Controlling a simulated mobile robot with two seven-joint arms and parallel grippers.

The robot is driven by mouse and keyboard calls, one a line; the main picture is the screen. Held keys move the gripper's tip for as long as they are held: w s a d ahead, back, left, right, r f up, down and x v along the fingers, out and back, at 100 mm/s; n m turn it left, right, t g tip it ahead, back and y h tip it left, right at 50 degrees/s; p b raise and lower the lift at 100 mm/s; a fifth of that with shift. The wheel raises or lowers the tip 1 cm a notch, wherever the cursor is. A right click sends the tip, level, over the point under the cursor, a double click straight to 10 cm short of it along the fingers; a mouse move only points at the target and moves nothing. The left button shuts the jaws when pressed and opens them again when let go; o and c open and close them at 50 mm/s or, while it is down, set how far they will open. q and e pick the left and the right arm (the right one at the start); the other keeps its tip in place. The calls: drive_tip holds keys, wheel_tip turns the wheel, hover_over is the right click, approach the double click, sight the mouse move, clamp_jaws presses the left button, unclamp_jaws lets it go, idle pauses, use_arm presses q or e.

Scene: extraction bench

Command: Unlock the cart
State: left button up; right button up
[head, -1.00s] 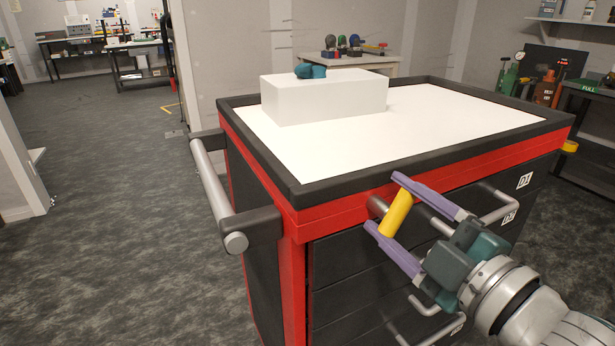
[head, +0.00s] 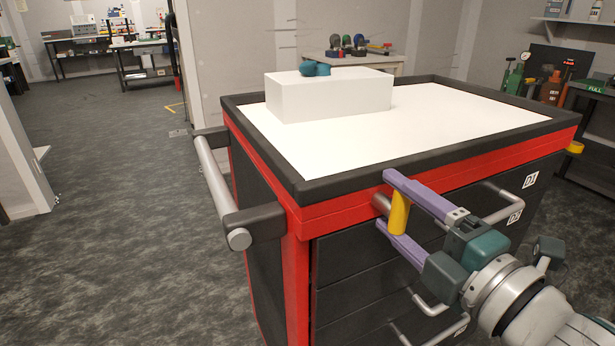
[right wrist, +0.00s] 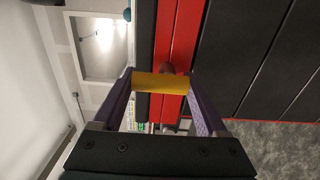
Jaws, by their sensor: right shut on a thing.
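The cart (head: 268,172) is a red and black drawer cabinet with a white top, and it fills the middle of the head view. A yellow lock handle (head: 399,212) on a grey round boss sits on its red upper band, near the front left corner. The handle stands nearly upright. My right gripper (head: 386,202) is shut on it, one purple finger at each end. In the right wrist view the yellow handle (right wrist: 160,82) spans between the two fingers. My left gripper is not in view.
A white box (head: 325,98) with a teal object (head: 315,69) on it stands on the cart top. A grey push bar (head: 215,185) sticks out at the cart's left. Drawer handles (head: 430,306) stick out near my right arm. The floor (head: 110,235) to the left is clear.

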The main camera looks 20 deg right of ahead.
drive_tip(key=o, duration=1.3)
drive_tip(key=s, duration=1)
drive_tip(key=shift+d, duration=0.4)
drive_tip(key=shift+w, duration=0.1)
